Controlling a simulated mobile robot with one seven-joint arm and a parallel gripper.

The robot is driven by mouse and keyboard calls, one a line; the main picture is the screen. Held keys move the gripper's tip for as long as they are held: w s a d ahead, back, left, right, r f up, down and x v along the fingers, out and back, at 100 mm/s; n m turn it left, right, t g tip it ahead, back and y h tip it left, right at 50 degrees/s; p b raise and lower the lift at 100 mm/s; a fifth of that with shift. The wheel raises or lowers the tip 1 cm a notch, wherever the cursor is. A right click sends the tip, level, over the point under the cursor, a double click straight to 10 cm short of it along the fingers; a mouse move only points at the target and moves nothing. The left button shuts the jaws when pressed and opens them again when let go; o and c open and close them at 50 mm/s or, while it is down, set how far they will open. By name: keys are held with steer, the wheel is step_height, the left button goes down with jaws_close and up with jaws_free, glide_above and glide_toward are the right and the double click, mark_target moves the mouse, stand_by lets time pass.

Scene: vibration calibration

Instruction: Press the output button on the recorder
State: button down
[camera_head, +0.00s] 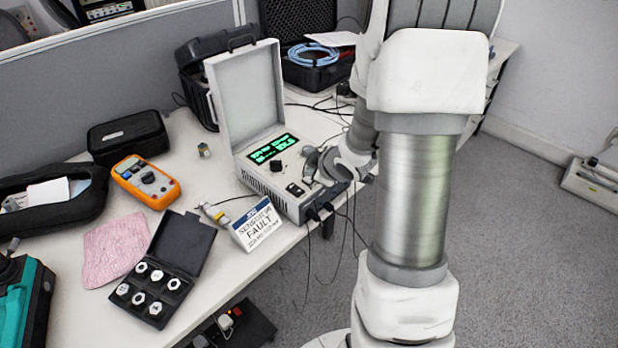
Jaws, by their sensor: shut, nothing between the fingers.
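The recorder (265,179) is a light grey case with its lid standing open, on the white table. Its panel has a green lit display (272,149), a dark knob (276,165) and a dark switch (294,189). My gripper (318,178) is over the right part of the panel, shut and empty. I cannot tell whether its tips touch the panel. The gripper and my arm hide that part, and I cannot make out the output button. Black cables plug into the recorder's front right side (318,211).
A white sign reading "SENSOR FAULT" (256,226) leans near the recorder's front. An orange meter (146,181), an open black box (184,245) of several white pieces and a pink cloth (112,248) lie to the left. Dark cases stand behind. Cables hang over the table's edge.

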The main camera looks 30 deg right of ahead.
stand_by(0.3)
steer(key=shift+f+b, duration=0.45)
steer(key=shift+f, duration=0.05)
steer(key=shift+r, duration=0.15)
steer(key=shift+r+p, duration=0.3)
steer(key=shift+p, duration=0.2)
steer(key=shift+r, duration=0.1)
step_height(320, 180, up, 6)
steer(key=p, duration=0.5)
steer(key=shift+p, duration=0.35)
